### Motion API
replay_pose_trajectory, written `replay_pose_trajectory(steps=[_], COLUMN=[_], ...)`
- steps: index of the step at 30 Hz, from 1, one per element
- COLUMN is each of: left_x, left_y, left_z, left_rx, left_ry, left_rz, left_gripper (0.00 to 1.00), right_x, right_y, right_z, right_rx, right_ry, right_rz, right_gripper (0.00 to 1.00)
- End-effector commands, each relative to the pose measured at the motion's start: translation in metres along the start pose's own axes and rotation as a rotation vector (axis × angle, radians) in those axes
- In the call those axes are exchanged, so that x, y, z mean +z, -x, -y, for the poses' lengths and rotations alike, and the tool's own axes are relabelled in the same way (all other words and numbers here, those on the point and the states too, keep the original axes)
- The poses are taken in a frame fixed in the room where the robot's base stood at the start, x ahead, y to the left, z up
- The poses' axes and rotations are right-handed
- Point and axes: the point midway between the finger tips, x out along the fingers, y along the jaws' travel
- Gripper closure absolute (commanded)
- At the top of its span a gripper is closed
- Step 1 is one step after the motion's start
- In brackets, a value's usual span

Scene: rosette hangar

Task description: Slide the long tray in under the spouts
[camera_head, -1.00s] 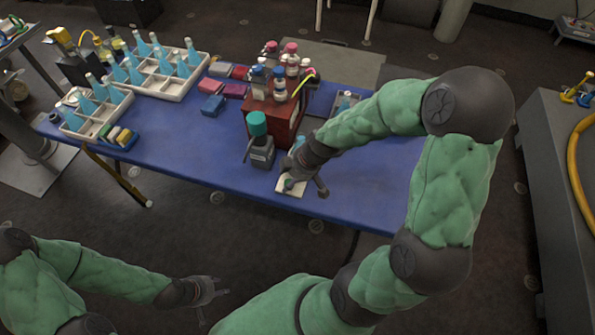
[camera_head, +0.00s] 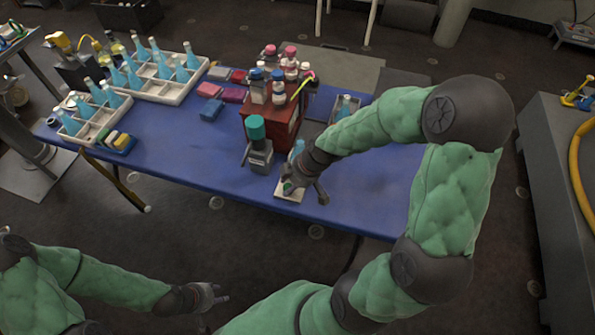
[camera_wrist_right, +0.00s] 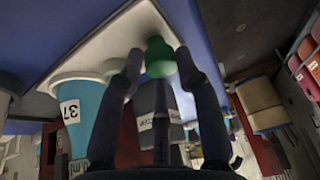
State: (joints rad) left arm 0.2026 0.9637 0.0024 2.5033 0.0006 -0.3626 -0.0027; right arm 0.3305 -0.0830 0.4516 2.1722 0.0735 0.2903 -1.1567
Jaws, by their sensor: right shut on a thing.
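The long white tray shows its near end (camera_head: 289,196) at the front of the blue table and its far end (camera_head: 358,99) beside the red dispenser box; my right arm hides its middle. Blue bottles stand in it. My right gripper (camera_head: 290,187) is shut on a green knob (camera_wrist_right: 159,57) at the near end. In the right wrist view, the tray (camera_wrist_right: 112,45) carries a blue vessel (camera_wrist_right: 78,108) labelled 37. The red box (camera_head: 284,128) has a yellow spout (camera_head: 304,85); other spouts are unclear. My left gripper (camera_head: 216,294) is open and empty, off the table's front edge.
White racks (camera_head: 176,96) of blue bottles and small coloured boxes (camera_head: 211,109) fill the left. The table right of my right arm (camera_head: 390,190) is clear.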

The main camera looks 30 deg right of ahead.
Motion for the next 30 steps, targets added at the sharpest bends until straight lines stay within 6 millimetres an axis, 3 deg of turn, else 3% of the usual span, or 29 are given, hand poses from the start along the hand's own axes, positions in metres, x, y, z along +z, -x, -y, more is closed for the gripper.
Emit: replay_pose_trajectory(steps=[8,30], left_x=[0.000,-0.001], left_y=[-0.002,-0.014], left_z=[0.001,0.005], left_rx=[0.000,0.000], left_ry=[0.000,0.000], left_rz=[0.000,0.000], left_gripper=[0.60,0.60], right_x=[-0.002,-0.003], right_y=[-0.001,0.000], right_z=[-0.002,-0.036], right_rx=[-0.002,0.004], right_ry=[0.001,0.001], right_rz=[-0.002,-0.005], right_gripper=[0.86,0.85])
